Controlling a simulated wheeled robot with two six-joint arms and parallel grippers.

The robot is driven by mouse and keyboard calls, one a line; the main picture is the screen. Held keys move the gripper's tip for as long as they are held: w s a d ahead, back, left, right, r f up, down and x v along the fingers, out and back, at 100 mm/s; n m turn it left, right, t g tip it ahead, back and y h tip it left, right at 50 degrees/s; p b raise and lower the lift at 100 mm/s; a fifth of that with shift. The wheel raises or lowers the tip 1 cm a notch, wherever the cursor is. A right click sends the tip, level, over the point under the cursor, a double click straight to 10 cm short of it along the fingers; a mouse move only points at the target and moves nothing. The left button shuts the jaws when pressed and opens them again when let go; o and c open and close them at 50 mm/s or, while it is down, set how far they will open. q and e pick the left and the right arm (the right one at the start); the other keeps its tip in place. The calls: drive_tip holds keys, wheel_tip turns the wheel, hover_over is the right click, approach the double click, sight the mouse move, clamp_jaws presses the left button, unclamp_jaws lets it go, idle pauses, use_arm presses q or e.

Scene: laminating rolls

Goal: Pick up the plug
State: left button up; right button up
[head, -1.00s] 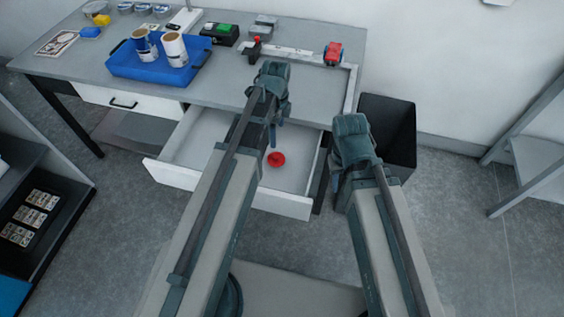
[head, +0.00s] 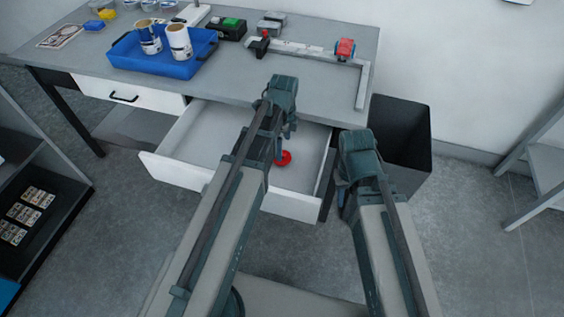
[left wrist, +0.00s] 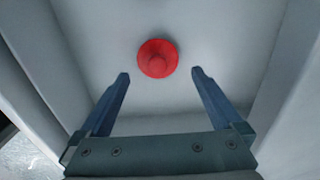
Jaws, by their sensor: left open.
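The red plug (head: 284,158) lies on the floor of the open white drawer (head: 200,135), toward its right side. It is round with a raised middle, and my left gripper partly hides it in the head view. In the left wrist view the plug (left wrist: 157,58) lies just beyond the fingertips, centred between their lines and untouched. My left gripper (left wrist: 160,80) is open and empty, pointing down into the drawer; it also shows in the head view (head: 287,130). My right gripper (head: 345,190) hangs right of the drawer, its fingers mostly hidden behind its wrist.
The drawer's walls stand around my left gripper. A black bin (head: 410,125) stands to the right.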

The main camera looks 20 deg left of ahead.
use_arm(q)
drive_tip(key=shift+s+a+f+b, duration=0.1)
drive_tip(key=shift+f+b, duration=1.2)
drive_tip(key=shift+f, duration=0.05)
drive_tip(key=shift+s+a+f+b, duration=0.1)
drive_tip(key=shift+f+b, duration=1.2)
drive_tip(key=shift+r, duration=0.1)
drive_tip(key=c, duration=1.2)
drive_tip(key=shift+o, duration=0.2)
wheel_tip(320, 180, up, 19)
drive_tip(key=p, duration=1.9)
drive_tip(key=shift+a, duration=0.1)
